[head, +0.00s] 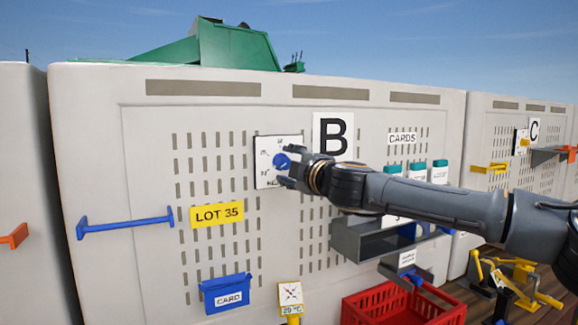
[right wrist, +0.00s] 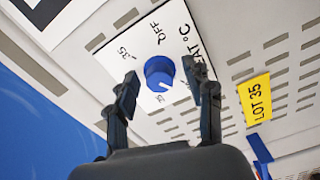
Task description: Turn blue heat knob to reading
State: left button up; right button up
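The blue heat knob (head: 281,160) sits on a white dial plate (head: 264,177) on the grey wall marked B. In the right wrist view the round knob (right wrist: 159,73) is on the plate (right wrist: 113,55), which reads OFF, 35 and HEAT °C. A small pale mark shows on the knob's lower part; its exact reading is unclear. My right gripper (head: 288,171) is at the dial. In the wrist view its two dark fingers (right wrist: 160,74) stand apart on either side of the knob, with gaps visible. My left gripper is not in view.
A yellow LOT 35 sign (head: 217,214), blue bar (head: 125,226) and blue CARD box (head: 227,294) are to the left. A grey shelf (head: 350,240) and red crate (head: 375,306) are below my right arm.

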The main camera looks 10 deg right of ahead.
jog(key=shift+r, duration=0.1)
jog(key=v, duration=1.2)
